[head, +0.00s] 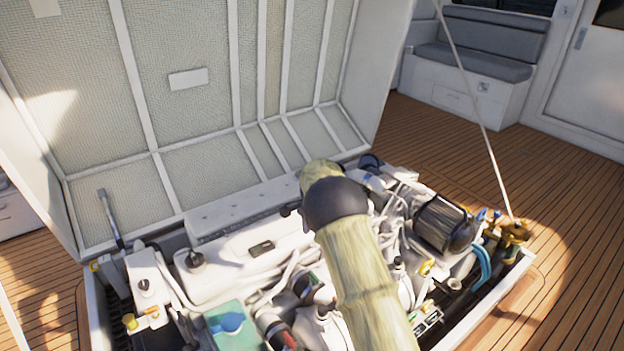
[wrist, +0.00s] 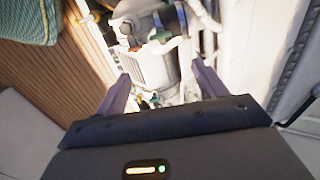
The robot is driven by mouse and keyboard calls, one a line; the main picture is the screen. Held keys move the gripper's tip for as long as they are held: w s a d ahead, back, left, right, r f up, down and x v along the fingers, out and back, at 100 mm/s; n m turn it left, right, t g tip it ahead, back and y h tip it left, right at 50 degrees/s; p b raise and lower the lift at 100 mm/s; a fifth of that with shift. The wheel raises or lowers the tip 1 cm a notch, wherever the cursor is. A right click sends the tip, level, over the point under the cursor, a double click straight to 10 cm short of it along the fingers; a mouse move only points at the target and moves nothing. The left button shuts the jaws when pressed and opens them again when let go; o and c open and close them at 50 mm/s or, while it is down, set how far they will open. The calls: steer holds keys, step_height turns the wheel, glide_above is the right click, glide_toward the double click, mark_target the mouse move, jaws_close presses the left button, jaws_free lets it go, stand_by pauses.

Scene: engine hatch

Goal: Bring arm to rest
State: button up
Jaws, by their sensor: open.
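My arm, in a pale yellow-green sleeve with a dark joint, reaches over the engine (head: 250,245) in the head view and hides part of it. My gripper is hidden in the head view. In the wrist view my gripper (wrist: 160,85) has its two dark fingers spread apart, with nothing held between them. Beyond the fingers are a light grey cylinder (wrist: 155,68), pipes and fittings of the engine. I cannot tell how far the fingertips are from these parts.
The raised hatch lid (head: 190,75) stands open behind the engine. A taut line (head: 475,105) runs down to the hatch's right corner. A white hatch rim (head: 97,310) surrounds the engine. Teak deck (head: 440,150) lies clear to the right, before a grey-cushioned bench (head: 475,65).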

steer(key=shift+d, duration=0.1)
steer(key=s+d+r+n+t, duration=0.1)
steer(key=s+d+r+n, duration=0.1)
steer(key=s+d+r, duration=0.3)
steer(key=s+d+r+n, duration=0.3)
steer(key=s+d, duration=0.1)
steer(key=s, duration=0.3)
steer(key=s+d+r+n+t, duration=0.1)
steer(key=s+d+r+n, duration=0.15)
steer(key=s, duration=0.75)
steer(key=s+d+r+n+t, duration=0.15)
steer(key=s+n, duration=0.25)
steer(key=s, duration=0.6)
step_height(320, 180, up, 21)
steer(key=p, duration=2.2)
steer(key=shift+d+f+g, duration=0.15)
steer(key=shift+f+g, duration=0.05)
steer(key=shift+g, duration=0.25)
steer(key=shift+c, duration=0.4)
